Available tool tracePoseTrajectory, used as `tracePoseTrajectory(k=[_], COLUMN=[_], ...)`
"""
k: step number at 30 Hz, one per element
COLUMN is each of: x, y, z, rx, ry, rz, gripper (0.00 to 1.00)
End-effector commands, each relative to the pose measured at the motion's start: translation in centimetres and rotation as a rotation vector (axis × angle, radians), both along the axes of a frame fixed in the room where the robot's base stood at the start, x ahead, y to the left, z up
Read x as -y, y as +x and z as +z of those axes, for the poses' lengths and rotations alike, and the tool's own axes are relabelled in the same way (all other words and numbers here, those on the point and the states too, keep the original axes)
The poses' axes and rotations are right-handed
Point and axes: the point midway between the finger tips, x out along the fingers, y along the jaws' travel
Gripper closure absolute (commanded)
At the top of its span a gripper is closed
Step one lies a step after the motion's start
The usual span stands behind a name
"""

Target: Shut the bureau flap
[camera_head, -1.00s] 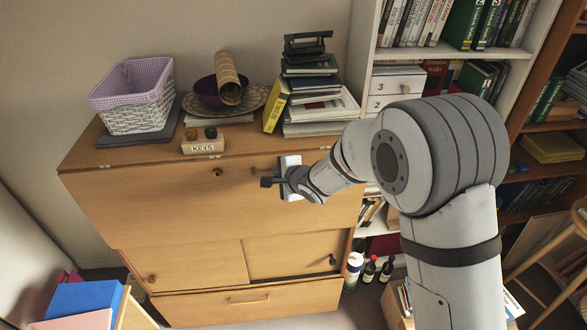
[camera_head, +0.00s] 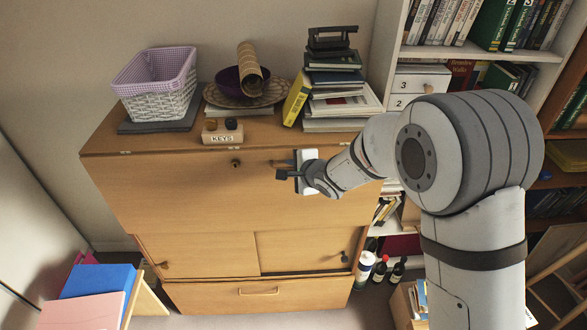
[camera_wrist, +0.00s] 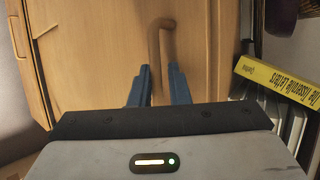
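The bureau flap (camera_head: 200,195) is the wide wooden front panel below the bureau top. It looks upright and in line with the front, though a small gap at its top edge would be hard to see. A round knob or lock (camera_head: 236,162) sits near its top middle. A brown bar handle (camera_wrist: 155,60) is on the panel in the wrist view. My gripper (camera_head: 283,174) is at the flap's upper right. In the wrist view its two blue-grey fingers (camera_wrist: 158,88) stand apart, with the handle's near end seen between them. I cannot tell whether they touch it.
On the bureau top are a lilac-lined basket (camera_head: 157,85), a bowl on a woven plate (camera_head: 232,84), a KEYS block (camera_head: 222,136) and stacked books (camera_head: 335,85). A bookcase (camera_head: 480,52) stands right. Bottles (camera_head: 380,269) and a blue box (camera_head: 97,281) are low down.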

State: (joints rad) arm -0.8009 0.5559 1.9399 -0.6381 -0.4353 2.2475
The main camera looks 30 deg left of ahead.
Motion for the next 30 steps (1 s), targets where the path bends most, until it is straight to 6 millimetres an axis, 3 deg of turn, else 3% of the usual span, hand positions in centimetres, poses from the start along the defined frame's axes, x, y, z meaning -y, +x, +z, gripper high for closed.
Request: tracePoseTrajectory(k=[1,13,30], x=[0.5,5.3,5.9], y=[-0.1,-2.4,-2.7], z=[0.9,3.4,3.5], rx=[0.007,-0.001,-0.004], ry=[0.008,0.000,-0.003], rz=[-0.002,-0.006,-0.007], gripper=[0.82,0.82,0.82])
